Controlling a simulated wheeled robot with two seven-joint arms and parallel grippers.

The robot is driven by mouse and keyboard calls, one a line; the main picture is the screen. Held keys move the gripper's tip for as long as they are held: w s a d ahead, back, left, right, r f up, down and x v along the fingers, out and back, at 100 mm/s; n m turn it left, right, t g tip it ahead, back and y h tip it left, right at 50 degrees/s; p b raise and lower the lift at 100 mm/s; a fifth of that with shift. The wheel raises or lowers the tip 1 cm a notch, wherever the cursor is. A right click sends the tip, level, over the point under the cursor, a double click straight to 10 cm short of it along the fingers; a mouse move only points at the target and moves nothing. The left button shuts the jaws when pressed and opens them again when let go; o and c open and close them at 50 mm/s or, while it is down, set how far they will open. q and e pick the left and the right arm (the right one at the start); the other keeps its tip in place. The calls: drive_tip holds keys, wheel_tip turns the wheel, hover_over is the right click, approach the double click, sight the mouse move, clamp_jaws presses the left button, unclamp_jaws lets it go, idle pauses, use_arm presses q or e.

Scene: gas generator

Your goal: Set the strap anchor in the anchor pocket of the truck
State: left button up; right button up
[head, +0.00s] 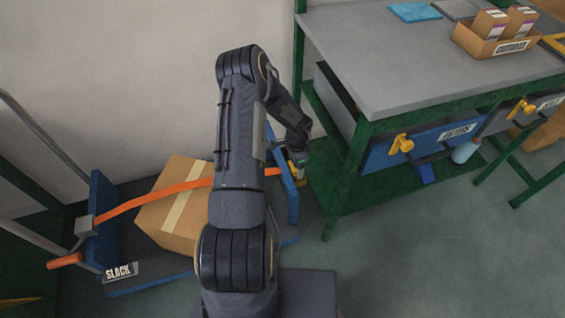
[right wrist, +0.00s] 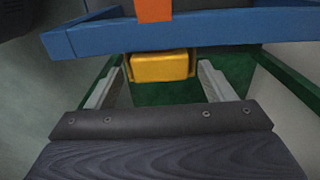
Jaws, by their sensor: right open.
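The truck (head: 94,222) is a blue platform cart at the left, with a cardboard box on it. An orange strap (head: 150,202) runs from its left end over the box to the blue frame at its right end. In the right wrist view the strap (right wrist: 153,10) meets the blue frame (right wrist: 200,30). A yellow block (right wrist: 160,66), apparently the strap anchor, is just below that frame. My right gripper (right wrist: 160,84) is open, with one finger on each side of the block and gaps visible. The pocket is not clear, so I cannot tell how the block sits. My left gripper is not in view.
A green-framed workbench (head: 400,60) stands close to the right of the truck. A cardboard tray (head: 495,42) with small boxes is on it. My right arm hides part of the cardboard box (head: 180,225). Floor is free at lower right.

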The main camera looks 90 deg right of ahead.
drive_tip(key=shift+r+p, duration=0.3)
drive_tip(key=shift+p, duration=0.05)
wheel_tip(320, 180, up, 12)
drive_tip(key=p, duration=0.2)
